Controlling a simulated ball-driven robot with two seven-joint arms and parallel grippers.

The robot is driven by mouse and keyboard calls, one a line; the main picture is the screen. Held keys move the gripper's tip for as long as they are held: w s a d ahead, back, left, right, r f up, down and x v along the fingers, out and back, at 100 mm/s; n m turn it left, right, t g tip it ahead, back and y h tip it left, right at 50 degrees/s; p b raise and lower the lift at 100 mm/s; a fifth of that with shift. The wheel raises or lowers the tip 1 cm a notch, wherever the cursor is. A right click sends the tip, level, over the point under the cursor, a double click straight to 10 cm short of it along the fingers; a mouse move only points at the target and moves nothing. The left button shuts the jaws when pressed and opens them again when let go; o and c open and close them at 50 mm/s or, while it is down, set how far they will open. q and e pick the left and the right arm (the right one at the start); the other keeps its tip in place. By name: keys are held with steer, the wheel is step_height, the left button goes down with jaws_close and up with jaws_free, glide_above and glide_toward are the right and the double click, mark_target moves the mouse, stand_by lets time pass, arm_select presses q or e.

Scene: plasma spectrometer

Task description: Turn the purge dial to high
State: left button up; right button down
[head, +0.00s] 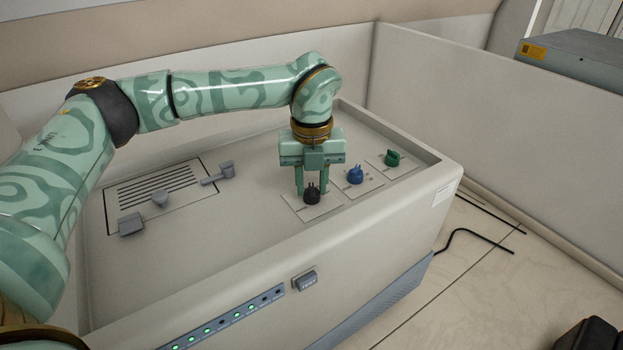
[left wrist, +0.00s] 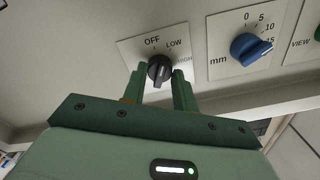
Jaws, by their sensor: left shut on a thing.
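The black purge dial (head: 312,194) sits on a pale plate on top of the spectrometer (head: 230,235). In the left wrist view the dial (left wrist: 159,69) is ringed by the marks OFF, LOW and HIGH. My right gripper is not in view.
A blue dial (head: 355,174) with a mm scale and a green dial (head: 393,158) sit to the right on the same panel. A slotted panel (head: 152,189) with grey knobs is at left. A low wall (head: 500,130) stands behind.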

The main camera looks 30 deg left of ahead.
arm_select(q)
steer(key=m, duration=0.3)
steer(key=shift+r+m+p, duration=0.15)
steer(key=shift+m+p, duration=0.15)
steer(key=shift+p, duration=0.05)
steer(key=m, duration=0.2)
steer(key=shift+m+p, duration=0.3)
steer(key=shift+m, duration=0.1)
steer(key=m, duration=0.3)
steer(key=shift+p, duration=0.4)
steer(key=shift+m+p, duration=0.3)
steer(key=shift+m, duration=1.1)
steer(key=shift+w, duration=0.1)
steer(key=o, duration=0.9)
steer(key=shift+o, duration=0.3)
